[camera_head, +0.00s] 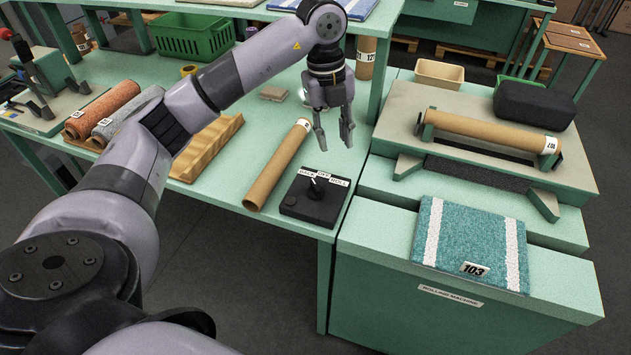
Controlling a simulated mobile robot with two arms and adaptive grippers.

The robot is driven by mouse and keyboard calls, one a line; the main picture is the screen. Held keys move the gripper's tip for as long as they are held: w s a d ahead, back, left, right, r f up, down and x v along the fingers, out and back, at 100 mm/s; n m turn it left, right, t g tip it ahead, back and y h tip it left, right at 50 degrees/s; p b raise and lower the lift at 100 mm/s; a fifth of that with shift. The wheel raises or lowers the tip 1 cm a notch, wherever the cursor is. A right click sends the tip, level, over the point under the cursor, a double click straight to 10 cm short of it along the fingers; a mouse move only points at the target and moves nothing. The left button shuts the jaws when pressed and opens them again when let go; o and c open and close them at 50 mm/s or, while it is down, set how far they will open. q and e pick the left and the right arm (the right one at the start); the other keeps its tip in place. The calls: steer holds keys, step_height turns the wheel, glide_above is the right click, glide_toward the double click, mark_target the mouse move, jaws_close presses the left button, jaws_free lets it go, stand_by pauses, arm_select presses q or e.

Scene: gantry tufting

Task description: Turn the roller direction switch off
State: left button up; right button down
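The roller direction switch is a black box (314,200) near the front right corner of the green bench. Its labels read BACK, OFF and ROLL, and a small lever (314,184) stands among them. The lever's exact position is too small to tell. My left gripper (335,147) hangs above and behind the box, pointing down. Its fingers are apart with nothing between them, and it does not touch the box. My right gripper is not in view.
A cardboard tube (278,165) lies left of the switch box, beside a wooden cradle (208,148). The rolling machine (460,275) stands to the right, with tube 107 (490,132) and a teal striped mat 103 (470,240). A green basket (190,36) stands at the back.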

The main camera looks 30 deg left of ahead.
arm_select(q)
steer(key=a+r+n+y, duration=0.1)
steer(key=a+y, duration=0.1)
steer(key=a, duration=0.2)
steer(key=p, duration=0.3)
glide_toward(316, 185)
steer(key=f, duration=0.9)
steer(key=shift+w+a+f, duration=0.1)
steer(key=shift+a, duration=0.1)
steer(key=shift+c, duration=0.3)
jaws_close()
